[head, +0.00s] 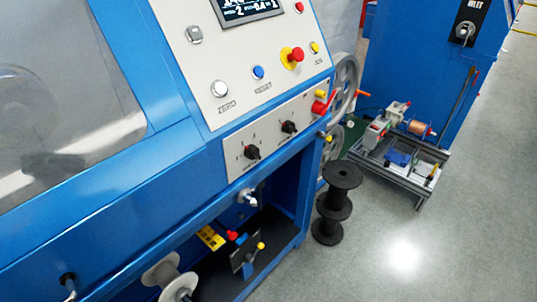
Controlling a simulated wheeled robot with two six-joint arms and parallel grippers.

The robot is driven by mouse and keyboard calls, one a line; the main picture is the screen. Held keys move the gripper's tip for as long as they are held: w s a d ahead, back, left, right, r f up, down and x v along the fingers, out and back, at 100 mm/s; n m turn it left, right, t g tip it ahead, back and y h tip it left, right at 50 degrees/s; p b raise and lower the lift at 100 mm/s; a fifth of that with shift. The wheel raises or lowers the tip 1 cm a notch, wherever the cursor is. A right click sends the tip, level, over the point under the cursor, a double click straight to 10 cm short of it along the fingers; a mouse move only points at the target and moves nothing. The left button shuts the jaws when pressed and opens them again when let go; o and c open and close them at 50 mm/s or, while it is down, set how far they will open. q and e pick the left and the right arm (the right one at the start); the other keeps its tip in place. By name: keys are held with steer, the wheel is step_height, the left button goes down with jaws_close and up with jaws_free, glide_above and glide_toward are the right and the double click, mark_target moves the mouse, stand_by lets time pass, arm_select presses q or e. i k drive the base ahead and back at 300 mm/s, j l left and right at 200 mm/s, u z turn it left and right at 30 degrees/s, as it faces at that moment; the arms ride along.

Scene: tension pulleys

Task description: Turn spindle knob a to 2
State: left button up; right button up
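Two small black rotary knobs sit on the light lower panel (270,141) of the blue machine. The left knob (251,152) and the right knob (289,127) each have faint marks around them. The labels are too small to read, so I cannot tell which is spindle knob a or what position either points to. Neither of my grippers is in view.
Above is a control panel (240,60) with a display (247,10), a red emergency button (292,56) and a blue button (258,72). A red handle (322,107) juts out at right. Black spools (336,203) stand on the floor. Grey floor at right is open.

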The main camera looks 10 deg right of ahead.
mark_target(288, 126)
steer(key=u, duration=0.2)
steer(key=l+u, duration=0.45)
steer(key=l, duration=0.2)
steer(key=l+u, duration=0.4)
steer(key=l, duration=0.3)
